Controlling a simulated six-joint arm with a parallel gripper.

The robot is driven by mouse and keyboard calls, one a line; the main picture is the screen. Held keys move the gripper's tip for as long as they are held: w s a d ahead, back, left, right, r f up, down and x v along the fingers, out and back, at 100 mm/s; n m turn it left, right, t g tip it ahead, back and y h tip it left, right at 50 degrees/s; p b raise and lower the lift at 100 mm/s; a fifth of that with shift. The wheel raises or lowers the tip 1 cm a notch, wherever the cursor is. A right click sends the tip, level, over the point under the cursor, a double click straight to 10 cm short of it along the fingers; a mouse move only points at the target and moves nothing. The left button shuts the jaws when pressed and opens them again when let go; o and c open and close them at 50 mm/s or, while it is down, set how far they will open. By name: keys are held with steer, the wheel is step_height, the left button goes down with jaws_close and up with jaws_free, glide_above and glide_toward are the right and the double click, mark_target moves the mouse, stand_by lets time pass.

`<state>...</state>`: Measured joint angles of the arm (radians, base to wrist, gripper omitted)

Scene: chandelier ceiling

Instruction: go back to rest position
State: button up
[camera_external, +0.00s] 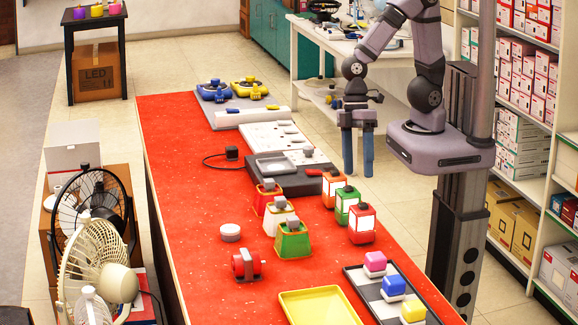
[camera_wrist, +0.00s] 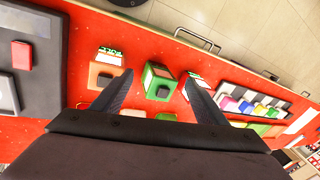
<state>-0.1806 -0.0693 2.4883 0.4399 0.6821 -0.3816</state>
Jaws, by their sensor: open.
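My gripper (camera_external: 358,150) hangs from my arm at the right side of the red table (camera_external: 190,155), with its two blue-grey fingers pointing down. The fingers are apart and nothing shows between them. In the wrist view, my gripper (camera_wrist: 160,88) has its dark fingers spread, with the table top beyond them. The fingertips appear above the table's right edge area, and whether they are over the table or just beside it cannot be told.
Lantern-like boxes (camera_external: 347,204) in orange, green and red stand near my gripper. Tapered pots (camera_external: 292,240), a dark tray (camera_external: 361,280) with coloured blocks, and a yellow tray (camera_external: 318,306) are nearer the front. Fans (camera_external: 95,262) stand left. Shelves (camera_external: 521,100) stand right.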

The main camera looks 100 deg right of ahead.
steer(key=s+d+f+m+h+b, duration=0.1)
steer(key=d+f, duration=0.1)
steer(key=d, duration=0.3)
steer(key=s+d+f+m+h+b, duration=0.1)
steer(key=d+f+h, duration=0.1)
steer(key=d, duration=0.4)
steer(key=shift+s+d+m+b, duration=0.2)
steer(key=shift+s+m+b, duration=0.1)
steer(key=shift+b, duration=0.05)
